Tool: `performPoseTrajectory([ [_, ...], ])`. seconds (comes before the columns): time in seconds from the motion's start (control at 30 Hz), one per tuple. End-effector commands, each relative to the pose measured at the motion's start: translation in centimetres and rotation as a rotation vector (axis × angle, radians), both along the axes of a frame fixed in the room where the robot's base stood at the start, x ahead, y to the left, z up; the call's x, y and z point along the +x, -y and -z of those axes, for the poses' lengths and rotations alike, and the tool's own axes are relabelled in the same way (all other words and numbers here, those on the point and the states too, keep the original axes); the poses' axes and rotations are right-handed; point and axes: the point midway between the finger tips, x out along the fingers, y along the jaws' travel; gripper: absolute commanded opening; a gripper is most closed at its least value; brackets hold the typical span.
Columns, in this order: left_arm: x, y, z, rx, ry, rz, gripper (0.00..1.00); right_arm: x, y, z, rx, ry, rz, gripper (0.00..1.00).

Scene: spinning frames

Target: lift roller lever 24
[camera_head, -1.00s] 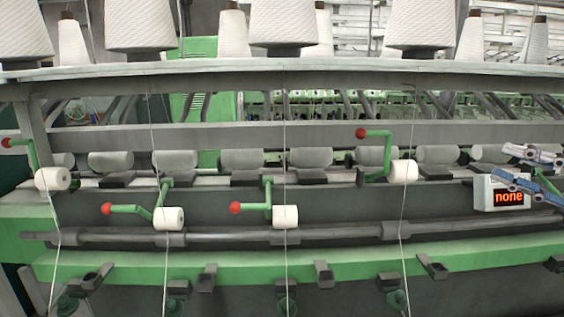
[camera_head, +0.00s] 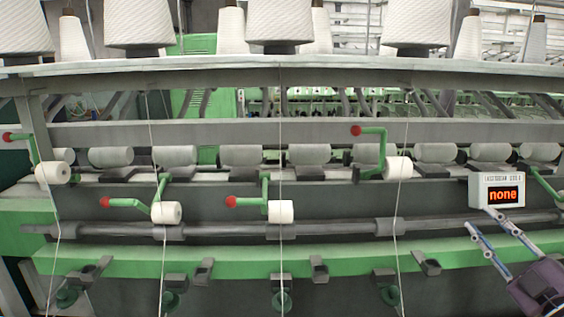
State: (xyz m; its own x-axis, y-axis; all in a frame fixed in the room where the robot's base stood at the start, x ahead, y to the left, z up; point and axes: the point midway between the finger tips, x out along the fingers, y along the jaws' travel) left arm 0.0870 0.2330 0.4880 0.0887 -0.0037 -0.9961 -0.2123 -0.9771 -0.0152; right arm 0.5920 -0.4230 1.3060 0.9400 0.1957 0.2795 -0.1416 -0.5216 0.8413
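Several green roller levers with red knobs and white rollers line the spinning frame; no number shows on them. The far-left lever (camera_head: 33,150) and the right-of-centre lever (camera_head: 382,148) have their knobs up, above their rollers. The lever between them on the left (camera_head: 125,203) and the centre lever (camera_head: 249,203) have their knobs low, beside their rollers. Part of another green lever (camera_head: 541,180) shows at the right edge, its knob not visible. My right gripper (camera_head: 481,218) is open and empty, below the display box, fingers pointing up-left. My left gripper is out of view.
A white display box (camera_head: 498,190) reads "none" in orange. A grey bar (camera_head: 320,229) and a green beam (camera_head: 330,261) with dark brackets run across below the rollers. Large white yarn cones (camera_head: 279,22) stand on the top shelf; thin yarns hang down in front.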

Motion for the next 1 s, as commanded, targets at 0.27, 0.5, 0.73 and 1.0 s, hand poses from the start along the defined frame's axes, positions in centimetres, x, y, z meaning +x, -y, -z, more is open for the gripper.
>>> performPoseTrajectory([
  [0.27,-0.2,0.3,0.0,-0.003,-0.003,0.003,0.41,-4.2,-1.6,19.1,0.395,-0.428,0.335,0.28],
  [0.5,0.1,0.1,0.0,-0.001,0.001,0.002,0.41,-14.1,-8.4,32.3,0.610,-0.889,0.527,0.28],
  [0.73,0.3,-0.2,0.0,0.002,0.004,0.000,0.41,-22.9,-15.2,37.6,0.699,-1.229,0.592,0.28],
  [1.0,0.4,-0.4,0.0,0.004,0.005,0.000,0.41,-30.6,-21.4,39.1,0.744,-1.515,0.597,0.28],
])
